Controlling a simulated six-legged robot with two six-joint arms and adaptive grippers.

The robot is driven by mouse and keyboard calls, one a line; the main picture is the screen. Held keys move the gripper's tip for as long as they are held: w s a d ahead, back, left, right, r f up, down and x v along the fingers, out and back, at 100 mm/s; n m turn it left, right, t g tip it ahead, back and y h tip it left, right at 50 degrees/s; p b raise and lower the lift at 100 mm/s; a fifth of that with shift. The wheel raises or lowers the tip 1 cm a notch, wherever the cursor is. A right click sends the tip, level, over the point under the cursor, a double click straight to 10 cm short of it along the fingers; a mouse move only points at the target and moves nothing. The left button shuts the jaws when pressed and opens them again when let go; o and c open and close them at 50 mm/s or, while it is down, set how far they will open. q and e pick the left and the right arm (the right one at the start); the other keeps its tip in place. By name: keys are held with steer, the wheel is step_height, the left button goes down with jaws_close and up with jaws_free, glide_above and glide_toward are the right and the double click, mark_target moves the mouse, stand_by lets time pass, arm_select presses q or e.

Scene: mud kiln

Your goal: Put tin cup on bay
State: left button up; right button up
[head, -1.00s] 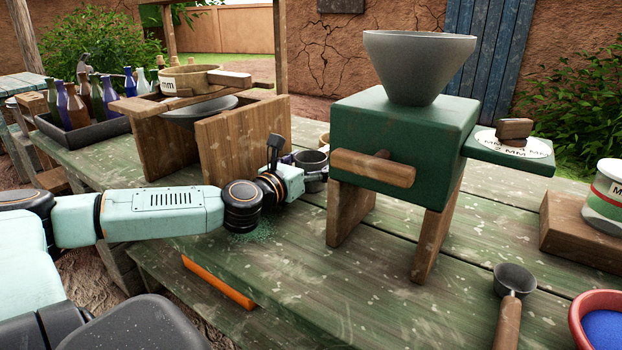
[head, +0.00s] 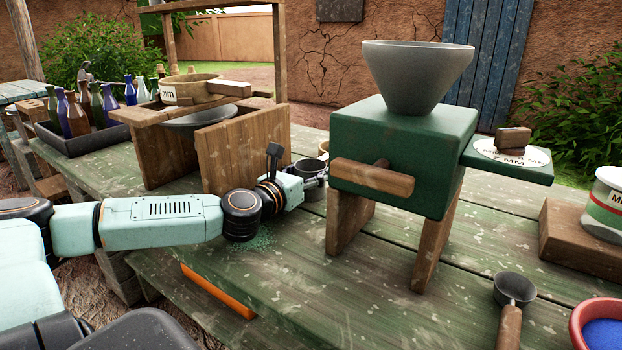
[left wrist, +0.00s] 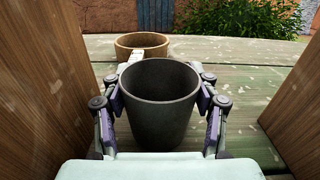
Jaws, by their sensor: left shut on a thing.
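The tin cup (head: 313,188), dark grey and open at the top, stands upright between the sieve stand and the green mill. In the left wrist view the cup (left wrist: 160,112) sits between the two fingers. My left gripper (left wrist: 160,92) is shut on its sides. In the head view the left gripper (head: 308,174) is partly hidden by its own wrist. I cannot tell whether the cup's base touches the table. No place marked as a bay is clear to me. My right gripper is not in view.
The green mill (head: 400,150) stands close right of the cup, the wooden sieve stand (head: 238,147) close left. A round wooden container (left wrist: 142,41) is just behind the cup. A scoop (head: 513,290) and red bowl (head: 580,330) lie front right.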

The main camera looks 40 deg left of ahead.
arm_select(q)
steer(key=shift+r, duration=0.1)
step_height(320, 180, up, 28)
steer(key=p, duration=2.7)
steer(key=shift+f, duration=0.2)
